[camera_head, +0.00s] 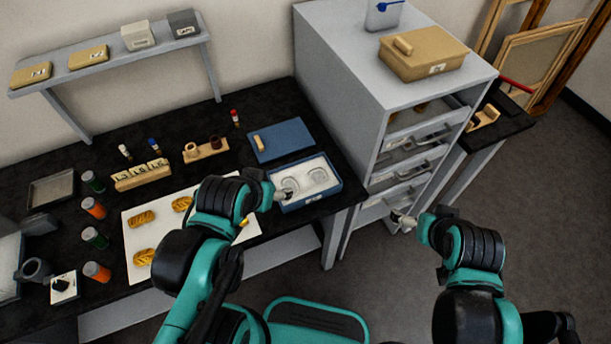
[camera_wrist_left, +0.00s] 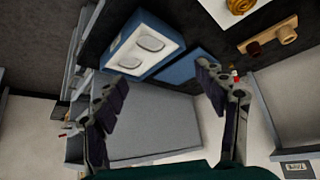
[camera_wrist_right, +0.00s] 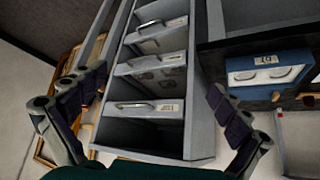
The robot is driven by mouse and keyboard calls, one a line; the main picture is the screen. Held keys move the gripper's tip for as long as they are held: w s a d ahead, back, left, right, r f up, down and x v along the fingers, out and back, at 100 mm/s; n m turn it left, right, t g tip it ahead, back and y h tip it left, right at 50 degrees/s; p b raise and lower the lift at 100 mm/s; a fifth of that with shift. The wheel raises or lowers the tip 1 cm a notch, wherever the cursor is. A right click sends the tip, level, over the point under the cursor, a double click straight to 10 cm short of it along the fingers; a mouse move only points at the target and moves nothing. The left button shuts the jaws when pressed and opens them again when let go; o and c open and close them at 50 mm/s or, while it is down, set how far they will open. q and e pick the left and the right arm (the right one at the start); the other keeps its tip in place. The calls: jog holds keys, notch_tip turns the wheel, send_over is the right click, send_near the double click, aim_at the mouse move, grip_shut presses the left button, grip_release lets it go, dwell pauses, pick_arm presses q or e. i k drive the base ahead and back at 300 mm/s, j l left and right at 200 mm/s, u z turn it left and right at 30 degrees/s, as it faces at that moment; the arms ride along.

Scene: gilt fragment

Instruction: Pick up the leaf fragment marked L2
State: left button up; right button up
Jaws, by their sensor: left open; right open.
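Several gold leaf fragments lie on a white sheet (camera_head: 191,250) on the black bench, among them one at upper left (camera_head: 141,218), one at upper middle (camera_head: 182,204) and one at lower left (camera_head: 144,257). No L2 mark is readable on them. My left arm hides part of the sheet. My left gripper (camera_head: 283,193) is open and empty, above the blue-rimmed tray (camera_head: 333,187) with two round recesses. My right gripper (camera_head: 404,220) is open and empty, in front of the drawer cabinet. One gold fragment (camera_wrist_left: 240,5) shows at the top of the left wrist view.
The grey cabinet (camera_head: 340,75) with labelled drawers stands right of the bench. A blue pad (camera_head: 281,139), a wooden holder (camera_head: 206,150) and a labelled rack (camera_head: 141,175) stand behind the sheet. Several orange and green jars (camera_head: 94,207) line its left side.

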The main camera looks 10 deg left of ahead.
aim_at(143, 258)
jog(key=k+j+u, duration=0.1)
jog(key=u, duration=2.15)
jog(key=i+l+z, duration=0.1)
jog(key=l+z, duration=0.25)
jog(key=j, duration=0.1)
